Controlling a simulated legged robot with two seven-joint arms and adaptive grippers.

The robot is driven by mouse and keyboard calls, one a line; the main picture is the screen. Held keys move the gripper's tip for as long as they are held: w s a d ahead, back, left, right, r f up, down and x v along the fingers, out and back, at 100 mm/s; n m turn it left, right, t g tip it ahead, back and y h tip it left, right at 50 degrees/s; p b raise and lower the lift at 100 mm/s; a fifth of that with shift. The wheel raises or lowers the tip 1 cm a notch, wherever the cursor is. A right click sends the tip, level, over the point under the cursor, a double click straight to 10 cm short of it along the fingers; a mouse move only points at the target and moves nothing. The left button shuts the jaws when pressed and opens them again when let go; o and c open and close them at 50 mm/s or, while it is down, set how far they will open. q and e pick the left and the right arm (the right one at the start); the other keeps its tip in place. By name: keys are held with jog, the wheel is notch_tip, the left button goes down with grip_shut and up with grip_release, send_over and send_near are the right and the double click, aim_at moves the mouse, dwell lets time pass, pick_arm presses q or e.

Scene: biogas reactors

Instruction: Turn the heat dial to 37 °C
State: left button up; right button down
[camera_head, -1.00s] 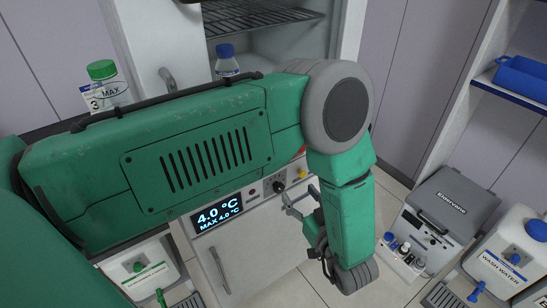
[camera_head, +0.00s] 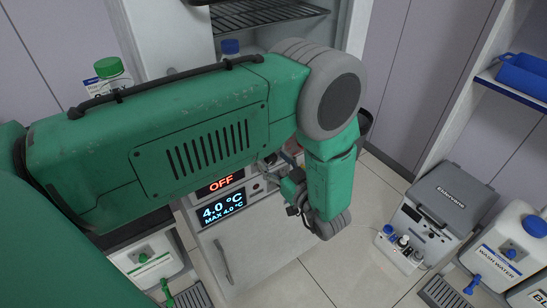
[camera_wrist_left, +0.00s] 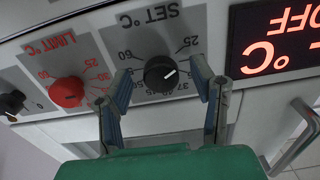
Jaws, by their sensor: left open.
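The black heat dial (camera_wrist_left: 160,72), under the upside-down label "SET °C", shows in the left wrist view with a white pointer line slanting toward the right side of its scale, around 25 to 37. My left gripper (camera_wrist_left: 161,84) is open, with one finger on each side of the dial; I cannot tell whether they touch it. In the head view my left gripper (camera_head: 272,168) is at the front panel, largely hidden by my green arm, and the dial is hidden there.
A red "LIMIT °C" dial (camera_wrist_left: 66,92) sits beside the heat dial. A red OFF display (camera_head: 220,184) is above a blue 4.0 °C display (camera_head: 222,209). A grey Eldervane device (camera_head: 440,215) and a wash water container (camera_head: 505,250) stand at the right.

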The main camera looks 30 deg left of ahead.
pick_arm(q)
jog(key=shift+w+a, duration=0.2)
jog(key=shift+a, duration=0.4)
jog(key=shift+d, duration=0.1)
jog(key=shift+d, duration=0.1)
jog(key=shift+d, duration=0.15)
jog(key=c, duration=1.1)
jog(key=shift+c, duration=0.2)
